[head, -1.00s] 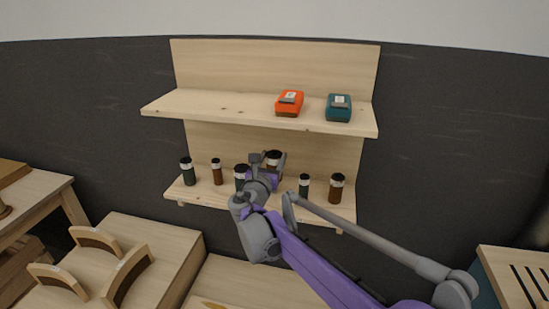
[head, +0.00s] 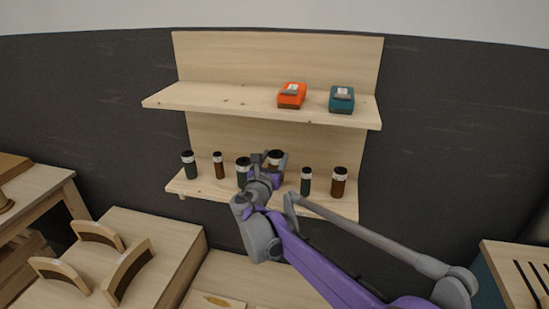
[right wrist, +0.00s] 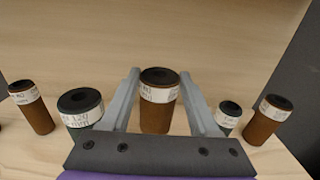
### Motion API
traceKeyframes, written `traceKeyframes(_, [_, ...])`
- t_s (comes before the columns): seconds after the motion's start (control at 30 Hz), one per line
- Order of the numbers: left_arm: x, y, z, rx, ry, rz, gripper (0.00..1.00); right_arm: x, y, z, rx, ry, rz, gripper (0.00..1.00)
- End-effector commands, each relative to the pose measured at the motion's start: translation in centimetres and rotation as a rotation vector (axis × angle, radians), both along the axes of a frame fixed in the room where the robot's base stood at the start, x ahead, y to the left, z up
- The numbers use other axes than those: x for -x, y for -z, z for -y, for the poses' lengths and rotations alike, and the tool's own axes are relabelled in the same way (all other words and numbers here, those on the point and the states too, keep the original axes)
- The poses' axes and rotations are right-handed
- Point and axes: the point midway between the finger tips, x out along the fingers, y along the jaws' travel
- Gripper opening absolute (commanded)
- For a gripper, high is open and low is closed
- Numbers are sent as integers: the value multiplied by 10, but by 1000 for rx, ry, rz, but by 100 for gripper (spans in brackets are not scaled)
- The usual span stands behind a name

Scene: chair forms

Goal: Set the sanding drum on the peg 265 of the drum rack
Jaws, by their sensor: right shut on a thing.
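The sanding drum is a brown cylinder (right wrist: 158,108) with a dark top and a white label band. It stands upright between the two grey fingers of my right gripper (right wrist: 160,100), which is shut on it. In the head view the same drum (head: 276,155) shows partly behind my right gripper (head: 266,166), at the lower shelf of the drum rack (head: 215,192). Its lower end is hidden, so I cannot tell whether it touches the shelf. I cannot make out any bare peg or the number 265. My left gripper is not in view.
Dark green drums (head: 242,171) and brown drums (head: 339,182) stand along the lower shelf on both sides. An orange box (head: 292,95) and a teal box (head: 341,100) sit on the upper shelf. Curved wooden chair parts (head: 128,270) are at the lower left.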

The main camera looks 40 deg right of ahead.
Motion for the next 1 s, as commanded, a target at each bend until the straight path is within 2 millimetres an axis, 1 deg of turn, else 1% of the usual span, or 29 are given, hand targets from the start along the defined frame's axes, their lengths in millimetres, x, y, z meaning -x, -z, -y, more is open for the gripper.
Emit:
traceKeyframes(0.37, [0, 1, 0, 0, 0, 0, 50, 0, 2, 0, 0, 0, 0, 0])
traceKeyframes(1.0, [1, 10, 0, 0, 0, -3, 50, 0, 14, 0, 0, 0, 0, 0])
